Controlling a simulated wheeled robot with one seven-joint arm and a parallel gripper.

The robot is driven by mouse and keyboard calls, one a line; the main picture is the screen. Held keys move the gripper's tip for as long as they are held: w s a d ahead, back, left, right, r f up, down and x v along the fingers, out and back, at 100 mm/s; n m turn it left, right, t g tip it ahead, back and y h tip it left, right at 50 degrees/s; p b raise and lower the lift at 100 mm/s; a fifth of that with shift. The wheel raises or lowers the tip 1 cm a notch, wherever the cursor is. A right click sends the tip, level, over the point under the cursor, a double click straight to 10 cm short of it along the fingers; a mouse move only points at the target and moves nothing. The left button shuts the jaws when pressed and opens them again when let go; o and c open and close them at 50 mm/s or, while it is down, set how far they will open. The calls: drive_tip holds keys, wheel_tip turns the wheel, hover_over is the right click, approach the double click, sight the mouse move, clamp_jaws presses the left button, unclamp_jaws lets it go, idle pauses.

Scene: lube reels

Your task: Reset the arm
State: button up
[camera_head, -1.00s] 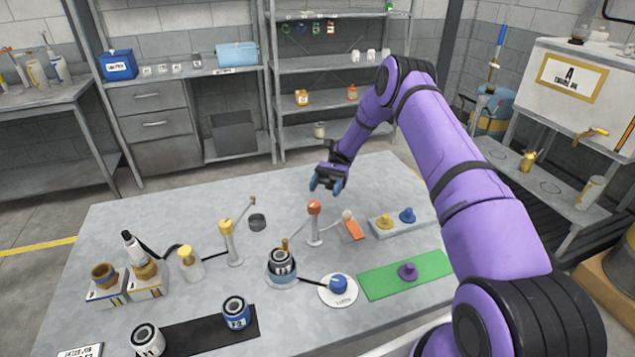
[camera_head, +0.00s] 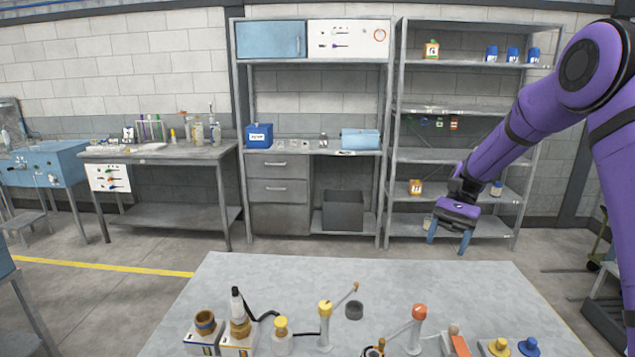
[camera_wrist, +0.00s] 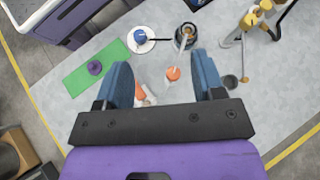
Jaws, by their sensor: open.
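My gripper (camera_head: 450,238) is open and empty, with its two blue fingers pointing down. In the head view it hangs in the air at the right, above and beyond the far right part of the grey table (camera_head: 250,280). In the wrist view my gripper (camera_wrist: 163,85) shows both fingers wide apart with nothing between their tips. The table lies below it there, with an orange-topped post (camera_wrist: 173,73) seen past the fingers. My purple arm comes in from the right edge of the head view.
On the table stand a yellow-topped post (camera_head: 325,310), an orange-topped post (camera_head: 418,315), a dark ring (camera_head: 354,310), and yellow (camera_head: 499,346) and blue (camera_head: 528,346) knobs. A green mat (camera_wrist: 88,68) shows in the wrist view. A grey shelf rack (camera_head: 440,108) stands behind. The far table strip is clear.

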drive_tip(key=s+r+n+t+h, duration=0.35)
drive_tip(key=s+r+t, duration=0.25)
drive_tip(key=s+r, duration=0.8)
drive_tip(key=s+r+n+t+h, duration=0.1)
drive_tip(key=s+t, duration=0.3)
drive_tip(key=s, duration=0.4)
drive_tip(key=s+d+r+n+t+h, duration=0.1)
drive_tip(key=s+t, duration=0.3)
drive_tip(key=s, duration=0.4)
drive_tip(key=shift+s+d+r+h, duration=0.3)
drive_tip(key=shift+s+r+h, duration=0.1)
drive_tip(key=shift+h, duration=0.15)
drive_tip(key=shift+n, duration=0.25)
